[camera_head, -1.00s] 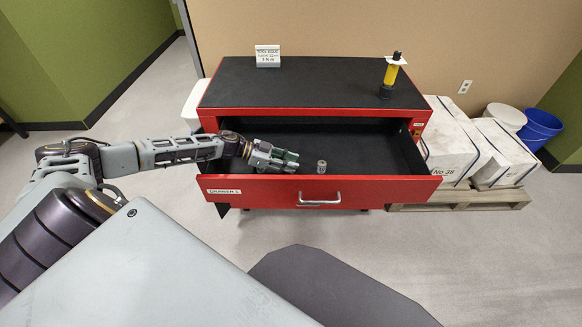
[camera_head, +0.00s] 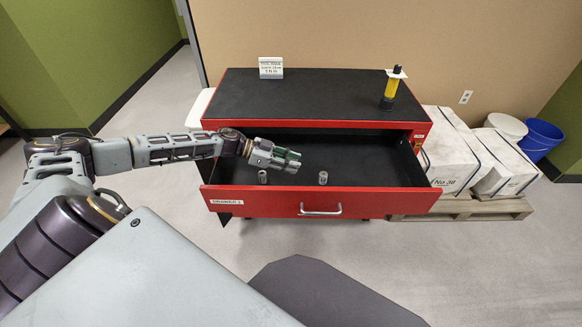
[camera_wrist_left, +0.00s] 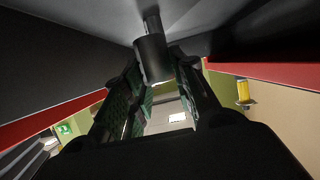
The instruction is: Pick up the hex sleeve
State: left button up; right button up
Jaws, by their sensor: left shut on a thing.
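My left gripper (camera_head: 292,160) is over the open drawer, its fingers pointing right. In the left wrist view its fingertips (camera_wrist_left: 157,62) close on a dark, round-looking piece, which I take as the hex sleeve (camera_wrist_left: 154,60). In the head view the fingers hide it. Two small grey metal pieces stand on the drawer floor. One piece (camera_head: 262,177) is below the hand, and the other (camera_head: 323,178) is just right of the fingertips. Their exact shape is too small to tell. My right gripper is not in view.
The red drawer (camera_head: 370,204) is pulled out, with free floor at its right. The black cabinet top (camera_head: 330,95) above it carries a white card (camera_head: 271,67) and a yellow-and-black object (camera_head: 391,88). White blocks (camera_head: 450,150) on a pallet stand at the right.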

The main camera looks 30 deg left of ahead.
pick_arm(q)
jog(key=shift+r+p, duration=0.45)
jog(key=shift+r, duration=1.7)
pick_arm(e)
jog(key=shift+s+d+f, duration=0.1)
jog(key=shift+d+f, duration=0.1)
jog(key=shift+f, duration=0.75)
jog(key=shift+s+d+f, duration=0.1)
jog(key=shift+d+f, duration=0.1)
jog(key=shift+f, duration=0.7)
